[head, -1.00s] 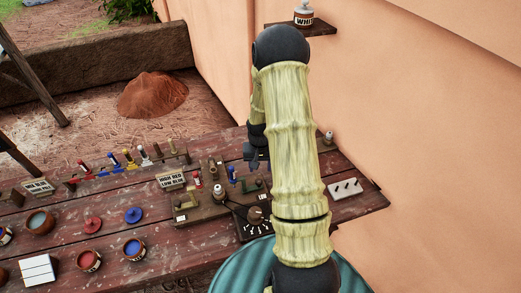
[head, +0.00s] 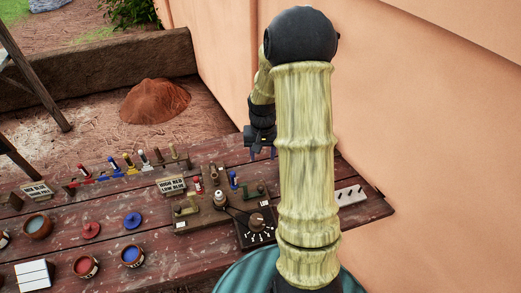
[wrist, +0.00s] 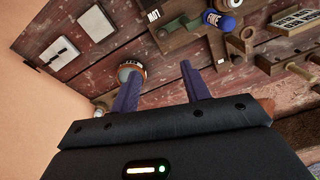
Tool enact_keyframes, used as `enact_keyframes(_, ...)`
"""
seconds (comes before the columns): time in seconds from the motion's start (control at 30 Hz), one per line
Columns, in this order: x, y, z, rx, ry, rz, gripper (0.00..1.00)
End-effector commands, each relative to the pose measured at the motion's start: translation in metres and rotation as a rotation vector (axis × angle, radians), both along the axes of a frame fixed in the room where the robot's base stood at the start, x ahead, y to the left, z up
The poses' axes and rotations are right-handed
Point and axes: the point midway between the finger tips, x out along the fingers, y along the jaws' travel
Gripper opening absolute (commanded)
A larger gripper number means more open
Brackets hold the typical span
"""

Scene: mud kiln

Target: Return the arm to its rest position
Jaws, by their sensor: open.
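My arm (head: 305,150), yellow-green and bamboo-like with black joints, rises in front of the table's right end in the head view. My gripper (head: 262,154) hangs fingers-down at the far edge of the table, beside the arm's long link, which partly covers it. In the wrist view my gripper (wrist: 158,70) has its two dark blue fingers apart, with nothing held between them. A small round pot (wrist: 132,69) shows beyond the left finger.
The wooden table (head: 185,243) carries a dial box (head: 257,222), paint pots (head: 87,265), lids, levers and a white block (head: 34,275). A plaster wall (head: 430,130) stands close on the right. A clay mound (head: 155,100) lies behind the table.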

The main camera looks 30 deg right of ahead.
Motion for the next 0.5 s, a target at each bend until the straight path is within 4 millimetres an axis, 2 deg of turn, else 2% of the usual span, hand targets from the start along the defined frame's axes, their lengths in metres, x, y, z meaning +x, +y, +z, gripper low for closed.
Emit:
enact_keyframes(0.27, -0.001, 0.002, 0.002, -0.001, -0.003, 0.006, 0.46)
enact_keyframes(0.37, -0.004, 0.012, 0.010, -0.008, -0.015, 0.033, 0.46)
enact_keyframes(0.5, -0.019, 0.041, 0.033, -0.023, -0.050, 0.116, 0.46)
